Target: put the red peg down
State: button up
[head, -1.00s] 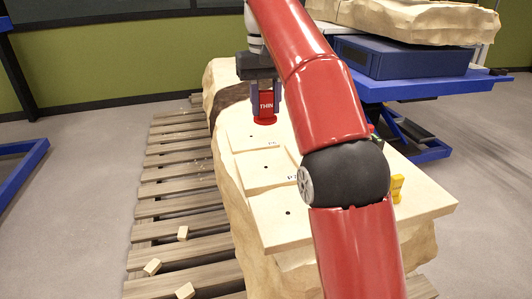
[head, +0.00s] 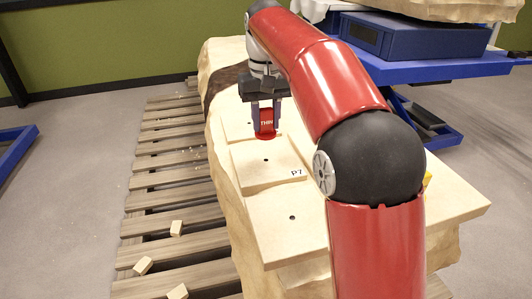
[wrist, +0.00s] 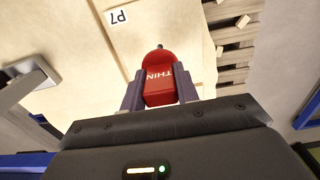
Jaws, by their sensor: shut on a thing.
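The red peg (head: 266,122), with white lettering "THIN", is held upright in my gripper (head: 266,118). In the wrist view the red peg (wrist: 161,80) sits between the two fingers of my gripper (wrist: 160,92), which are shut on it. In the head view the peg is over the pale slab near its far plates. A plate with a small dark hole and the label "P7" (head: 297,173) lies just nearer than the peg. Whether the peg's lower end touches a surface cannot be told.
A nearer plate (head: 310,232) also has a small hole. A yellow object (head: 427,179) is mostly hidden behind my arm. A wooden pallet (head: 165,205) with loose blocks lies left of the slab. A blue case (head: 410,45) on a blue table stands at the back right.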

aim_at(266, 109)
jog(key=shift+f+b, duration=0.7)
jog(key=shift+f, duration=2.9)
jog(key=shift+f, duration=0.1)
jog(key=o, duration=1)
jog(key=shift+c, duration=0.2)
notch_tip(266, 109, up, 12)
jog(key=p, duration=0.3)
jog(key=shift+p, duration=0.3)
